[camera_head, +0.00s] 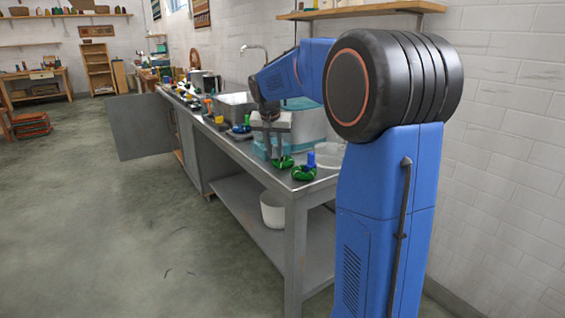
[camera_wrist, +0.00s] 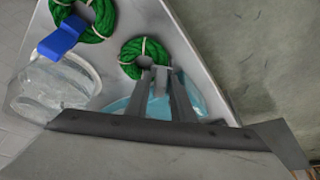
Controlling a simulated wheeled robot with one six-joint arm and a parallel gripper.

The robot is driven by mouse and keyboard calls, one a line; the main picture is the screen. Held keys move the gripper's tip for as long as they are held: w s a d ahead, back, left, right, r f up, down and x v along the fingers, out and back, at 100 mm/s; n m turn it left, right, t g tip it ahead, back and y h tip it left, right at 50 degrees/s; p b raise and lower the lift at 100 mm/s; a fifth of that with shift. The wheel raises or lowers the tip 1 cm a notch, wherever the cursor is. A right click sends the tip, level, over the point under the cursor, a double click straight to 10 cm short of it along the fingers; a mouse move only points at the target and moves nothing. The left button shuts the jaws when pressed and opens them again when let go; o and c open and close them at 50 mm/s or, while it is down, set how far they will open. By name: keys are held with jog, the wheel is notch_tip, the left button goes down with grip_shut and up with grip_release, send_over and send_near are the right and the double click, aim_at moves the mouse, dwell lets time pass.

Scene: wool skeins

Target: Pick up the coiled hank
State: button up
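A green coiled hank (camera_head: 283,162) with pale ties lies near the front edge of the metal counter. In the wrist view this hank (camera_wrist: 131,52) lies just beyond my fingertips. My gripper (camera_head: 274,150) points down at it, and in the wrist view the two fingers (camera_wrist: 157,72) stand a little apart at its near edge. They hide part of the hank, and I cannot tell whether they touch it. A second green hank (camera_head: 303,174) lies at the counter's near corner. It also shows at the upper left of the wrist view (camera_wrist: 100,17).
A blue object (camera_head: 311,159) stands by the second hank and also shows in the wrist view (camera_wrist: 62,38). A clear bowl (camera_wrist: 50,88) is beside it. A teal-tinted clear tub (camera_head: 300,134) stands behind my gripper. A white bucket (camera_head: 272,211) sits on the lower shelf.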

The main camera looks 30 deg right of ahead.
jog(key=shift+c, duration=0.4)
grip_shut()
jog(key=shift+r, duration=0.1)
